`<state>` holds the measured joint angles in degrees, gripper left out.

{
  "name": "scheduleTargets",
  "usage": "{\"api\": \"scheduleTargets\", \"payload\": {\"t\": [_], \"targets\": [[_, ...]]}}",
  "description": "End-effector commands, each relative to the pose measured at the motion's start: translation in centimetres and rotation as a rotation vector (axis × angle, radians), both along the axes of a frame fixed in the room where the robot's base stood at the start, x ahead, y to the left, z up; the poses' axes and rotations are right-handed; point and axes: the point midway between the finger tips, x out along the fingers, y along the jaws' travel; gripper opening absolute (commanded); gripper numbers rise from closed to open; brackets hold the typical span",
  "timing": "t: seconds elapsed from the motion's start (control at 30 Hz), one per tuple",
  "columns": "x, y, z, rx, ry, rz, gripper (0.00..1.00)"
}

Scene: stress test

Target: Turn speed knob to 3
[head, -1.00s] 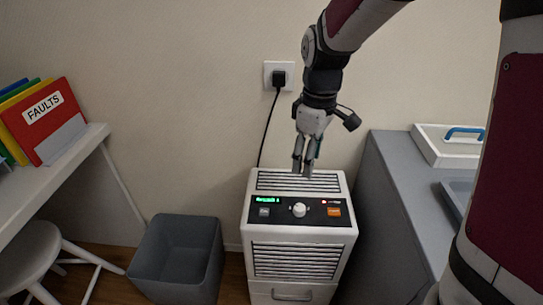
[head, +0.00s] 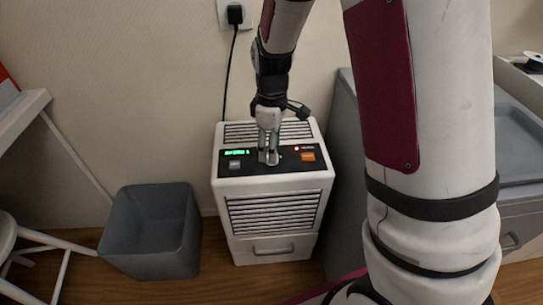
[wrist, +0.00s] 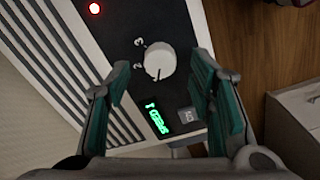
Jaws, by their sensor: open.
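The white speed knob (wrist: 155,64) sits on the black control panel (head: 232,169) of a white machine (head: 275,183). In the wrist view the numbers 3 and 2 show beside the knob, and its dark pointer line is turned toward the green display (wrist: 168,119), which appears to read "SPEED 1". My gripper (head: 268,159) is over the knob and hides most of it in the head view. In the wrist view its two teal-padded fingers (wrist: 167,90) are apart, with the knob beyond them and between them. I cannot tell whether they touch it.
A grey button (wrist: 189,115) is beside the display. An orange button (head: 307,156) and a red light (wrist: 95,8) are on the panel's other side. A grey bin (head: 150,262) stands left of the machine and a grey cabinet (head: 343,110) right.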

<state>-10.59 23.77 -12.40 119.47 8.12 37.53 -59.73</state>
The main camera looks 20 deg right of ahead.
Motion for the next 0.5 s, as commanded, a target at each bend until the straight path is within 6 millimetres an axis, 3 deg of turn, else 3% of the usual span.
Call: {"api": "scheduleTargets", "payload": {"t": [0.2, 0.5], "targets": [[0.0, 0.0, -2.3, -0.001, 0.001, 0.000, 0.49], [0.0, 0.0, -2.5, 0.000, 0.000, 0.000, 0.49]]}}
